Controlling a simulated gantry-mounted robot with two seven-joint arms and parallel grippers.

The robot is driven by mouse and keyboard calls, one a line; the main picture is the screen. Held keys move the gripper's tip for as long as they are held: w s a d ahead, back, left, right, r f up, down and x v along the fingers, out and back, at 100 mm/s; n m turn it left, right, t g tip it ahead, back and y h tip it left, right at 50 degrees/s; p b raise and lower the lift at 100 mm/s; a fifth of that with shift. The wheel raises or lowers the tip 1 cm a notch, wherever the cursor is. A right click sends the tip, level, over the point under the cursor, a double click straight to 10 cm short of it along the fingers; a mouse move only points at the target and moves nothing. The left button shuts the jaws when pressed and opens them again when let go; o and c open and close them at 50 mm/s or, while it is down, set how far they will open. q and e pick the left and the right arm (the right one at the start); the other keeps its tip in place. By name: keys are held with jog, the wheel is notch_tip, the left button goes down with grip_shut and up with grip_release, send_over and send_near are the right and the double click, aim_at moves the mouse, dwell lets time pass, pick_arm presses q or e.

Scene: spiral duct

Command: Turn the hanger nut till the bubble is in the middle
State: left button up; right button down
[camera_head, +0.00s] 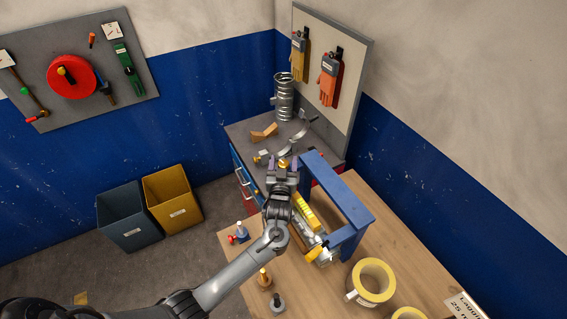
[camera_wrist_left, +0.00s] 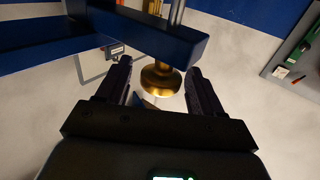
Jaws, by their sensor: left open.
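The brass hanger nut (camera_wrist_left: 160,80) sits on a metal rod under a blue bar in the left wrist view. My left gripper (camera_wrist_left: 158,72) is open, with a finger on each side of the nut and a visible gap to both. In the head view my left gripper (camera_head: 283,164) is beside the blue frame (camera_head: 349,205), with a small brass piece showing at its fingertips. A yellow bar (camera_head: 307,213), perhaps the level, lies beside the frame, partly hidden by my arm. The bubble cannot be made out. My right gripper is not in view.
The wooden table (camera_head: 395,225) carries yellow rolls (camera_head: 373,281) at the front right and small fittings (camera_head: 264,276) at the left. A cabinet with a spiral duct piece (camera_head: 284,97) stands behind. Grey and yellow bins (camera_head: 172,200) are on the floor.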

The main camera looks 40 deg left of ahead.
pick_arm(q)
jog(key=shift+c, duration=0.2)
jog(key=c, duration=0.9)
jog(key=shift+c, duration=0.2)
jog(key=shift+m+h, duration=0.3)
jog(key=shift+h, duration=0.1)
